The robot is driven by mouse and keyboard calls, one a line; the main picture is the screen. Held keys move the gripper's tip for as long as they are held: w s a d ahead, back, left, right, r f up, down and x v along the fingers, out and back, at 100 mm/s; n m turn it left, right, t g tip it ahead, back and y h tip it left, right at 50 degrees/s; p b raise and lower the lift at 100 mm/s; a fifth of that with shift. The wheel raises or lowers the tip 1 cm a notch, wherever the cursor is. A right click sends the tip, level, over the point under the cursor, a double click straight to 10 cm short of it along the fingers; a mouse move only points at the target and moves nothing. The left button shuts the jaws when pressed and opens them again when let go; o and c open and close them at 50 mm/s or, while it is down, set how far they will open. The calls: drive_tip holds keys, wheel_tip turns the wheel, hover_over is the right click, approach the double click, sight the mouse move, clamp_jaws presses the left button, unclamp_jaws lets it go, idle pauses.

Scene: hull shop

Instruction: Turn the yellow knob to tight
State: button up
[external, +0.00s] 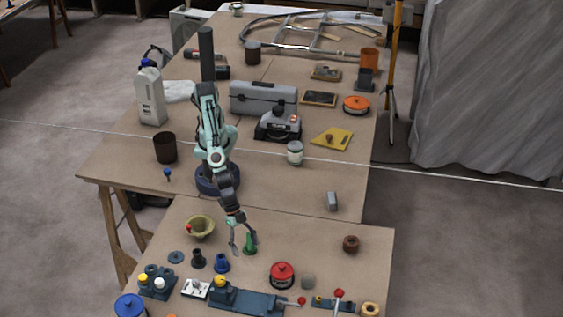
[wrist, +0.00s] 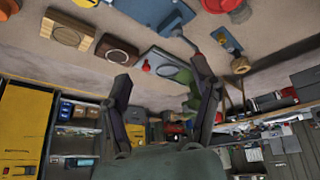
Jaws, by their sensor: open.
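Two small yellow knobs show in the external view; I cannot tell which is the task's. One yellow knob (external: 221,281) sits on the end of a blue-grey fixture (external: 252,301) at the front of the table. Another yellow cap (external: 143,278) is on a dark blue block (external: 157,288) further left, beside a white cap. My gripper (external: 243,247) is open, pointing down over the front table, behind and right of the first knob and apart from both. Its two fingers (wrist: 160,72) spread in the wrist view. No tight mark is readable.
A red-topped round pot (external: 282,274), a blue pot (external: 222,263), a black pot (external: 198,259) and an olive bowl (external: 200,227) are near.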

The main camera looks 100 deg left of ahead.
drive_tip(key=m, duration=0.2)
hover_over(219, 278)
drive_tip(key=s+a, duration=0.2)
drive_tip(key=shift+g, duration=0.4)
wheel_tip(219, 278, down, 5)
drive_tip(key=shift+w+d, duration=0.1)
drive_tip(key=x, duration=0.6)
drive_tip(key=shift+f, duration=0.2)
clamp_jaws()
